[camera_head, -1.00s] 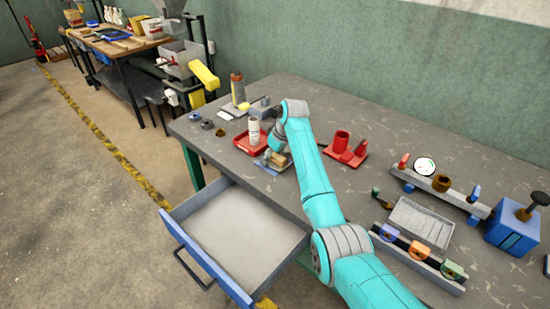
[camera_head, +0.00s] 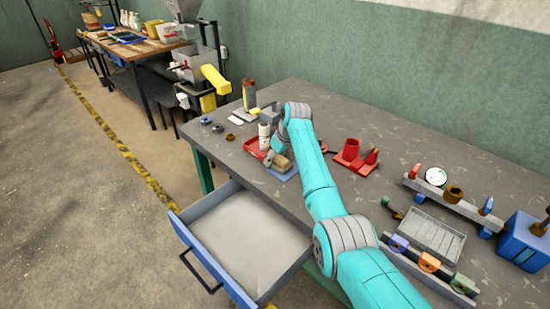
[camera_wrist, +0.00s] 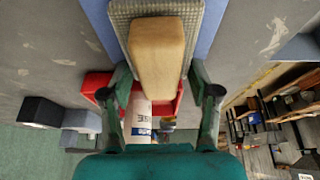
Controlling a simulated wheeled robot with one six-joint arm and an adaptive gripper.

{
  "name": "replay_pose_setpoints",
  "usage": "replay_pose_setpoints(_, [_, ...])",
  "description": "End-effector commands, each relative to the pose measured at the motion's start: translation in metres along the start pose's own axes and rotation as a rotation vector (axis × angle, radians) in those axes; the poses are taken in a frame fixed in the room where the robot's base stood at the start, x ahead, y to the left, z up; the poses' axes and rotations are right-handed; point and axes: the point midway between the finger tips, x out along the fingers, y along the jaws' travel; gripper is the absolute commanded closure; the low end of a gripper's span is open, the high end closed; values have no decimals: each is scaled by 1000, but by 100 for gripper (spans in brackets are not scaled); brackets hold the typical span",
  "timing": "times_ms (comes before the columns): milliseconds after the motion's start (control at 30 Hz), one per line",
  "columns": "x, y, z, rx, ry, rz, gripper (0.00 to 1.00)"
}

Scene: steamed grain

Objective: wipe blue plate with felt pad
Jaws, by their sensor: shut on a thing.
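The felt pad is a tan block (camera_wrist: 157,52) on a wider grey textured base (camera_wrist: 121,14); its tan top also shows in the head view (camera_head: 282,162). My gripper (camera_wrist: 159,76) is shut on the tan block, one finger on each side. The gripper shows small in the head view (camera_head: 277,156) at the end of my teal arm. The blue plate (camera_wrist: 208,28) lies flat under the pad, with blue showing on both sides of the base. Its blue front edge shows in the head view (camera_head: 285,174). The pad hides its middle.
A red tray (camera_head: 252,147) with a white bottle (camera_head: 264,131) stands close beside the plate. A red holder (camera_head: 350,157) stands to the right. An open drawer (camera_head: 245,240) juts out below the table's front edge. The tabletop behind my arm is mostly clear.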

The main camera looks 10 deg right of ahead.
Motion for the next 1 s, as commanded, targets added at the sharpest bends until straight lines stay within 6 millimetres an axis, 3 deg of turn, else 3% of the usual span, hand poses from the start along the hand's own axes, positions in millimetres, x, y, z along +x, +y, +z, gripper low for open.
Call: replay_pose_setpoints(1000, [-23, 1, 62, 2, -7, -1, 94])
